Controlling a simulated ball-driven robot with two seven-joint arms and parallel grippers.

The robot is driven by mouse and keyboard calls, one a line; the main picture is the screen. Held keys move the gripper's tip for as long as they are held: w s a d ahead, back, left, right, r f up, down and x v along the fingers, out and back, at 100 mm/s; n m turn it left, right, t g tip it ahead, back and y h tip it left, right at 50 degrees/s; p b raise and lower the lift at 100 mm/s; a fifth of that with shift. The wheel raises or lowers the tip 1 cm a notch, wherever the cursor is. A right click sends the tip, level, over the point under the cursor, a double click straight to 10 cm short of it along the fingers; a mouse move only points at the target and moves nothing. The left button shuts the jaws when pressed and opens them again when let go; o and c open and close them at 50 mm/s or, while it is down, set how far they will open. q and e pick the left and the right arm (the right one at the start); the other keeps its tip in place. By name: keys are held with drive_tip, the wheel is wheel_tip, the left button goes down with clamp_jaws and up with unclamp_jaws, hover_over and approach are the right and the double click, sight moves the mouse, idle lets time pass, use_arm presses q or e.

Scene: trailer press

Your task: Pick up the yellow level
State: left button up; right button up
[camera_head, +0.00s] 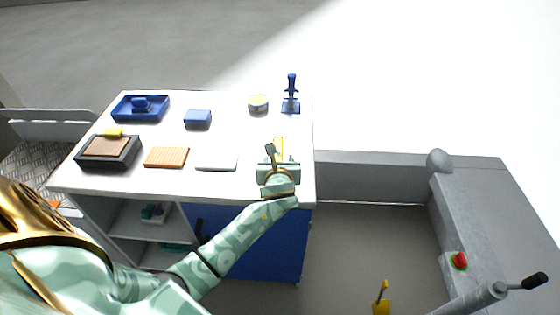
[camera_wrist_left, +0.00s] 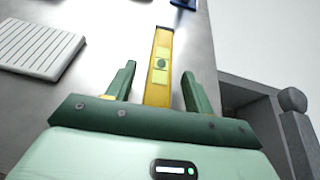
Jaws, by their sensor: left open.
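The yellow level (camera_wrist_left: 157,92) lies on the white table top, long and narrow, with pale green windows along it. In the head view its far end (camera_head: 278,142) shows just beyond my left gripper, which hides the rest. My left gripper (camera_head: 278,160) is above the table's right front part. In the left wrist view the green fingers of my left gripper (camera_wrist_left: 158,85) are open, one on each side of the level, with gaps to it. The near end of the level is hidden behind the gripper body. My right gripper is not in view.
A white ribbed pad (camera_head: 217,161) lies left of the gripper, beside an orange ribbed block (camera_head: 167,157). A blue stamp-like tool (camera_head: 291,95) stands at the back right, near a round tin (camera_head: 258,103). A grey machine with a red button (camera_head: 459,261) stands at right.

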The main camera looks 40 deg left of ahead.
use_arm(q)
drive_tip(key=shift+w+a+f, duration=0.15)
drive_tip(key=shift+w, duration=0.05)
drive_tip(key=shift+s, duration=0.1)
drive_tip(key=c, duration=1.1)
